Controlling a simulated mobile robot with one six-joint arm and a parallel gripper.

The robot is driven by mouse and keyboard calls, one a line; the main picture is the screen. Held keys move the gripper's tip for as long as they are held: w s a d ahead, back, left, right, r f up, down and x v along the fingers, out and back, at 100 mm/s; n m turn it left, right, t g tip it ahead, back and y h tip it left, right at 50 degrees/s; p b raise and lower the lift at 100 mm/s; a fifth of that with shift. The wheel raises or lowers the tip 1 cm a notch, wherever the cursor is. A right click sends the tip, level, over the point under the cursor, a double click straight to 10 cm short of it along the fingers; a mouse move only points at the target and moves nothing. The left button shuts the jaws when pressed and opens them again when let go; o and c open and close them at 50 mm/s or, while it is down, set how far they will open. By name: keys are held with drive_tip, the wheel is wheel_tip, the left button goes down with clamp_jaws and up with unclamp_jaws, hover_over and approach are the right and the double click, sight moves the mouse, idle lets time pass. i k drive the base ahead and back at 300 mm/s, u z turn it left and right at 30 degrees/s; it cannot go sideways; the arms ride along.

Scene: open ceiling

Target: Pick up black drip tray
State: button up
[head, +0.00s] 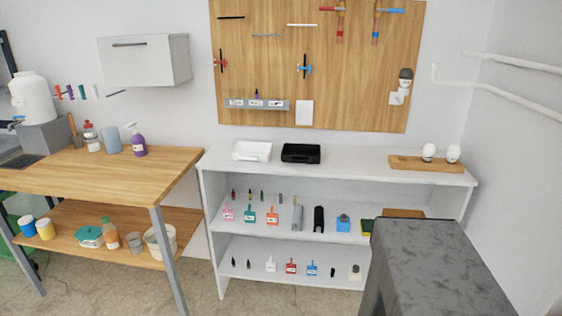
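The black drip tray (301,153) sits flat on the white top board of a low shelf unit (355,168), near the middle of the head view. It is a small, shallow, dark box shape, and nothing covers it. A white tray (252,151) of similar size stands just to its left, with a small gap between them. My gripper is not in view.
The shelf top is bare from the black tray to a wooden board (427,163) with two white round objects. A wooden workbench (95,172) stands left. A dark grey block-like surface (430,250) fills the lower right. Tools hang on a wooden wall panel (280,60).

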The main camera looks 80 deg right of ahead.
sight(290, 152)
drive_tip(key=u, duration=0.85)
drive_tip(key=k, duration=1.45)
drive_tip(key=z, duration=1.45)
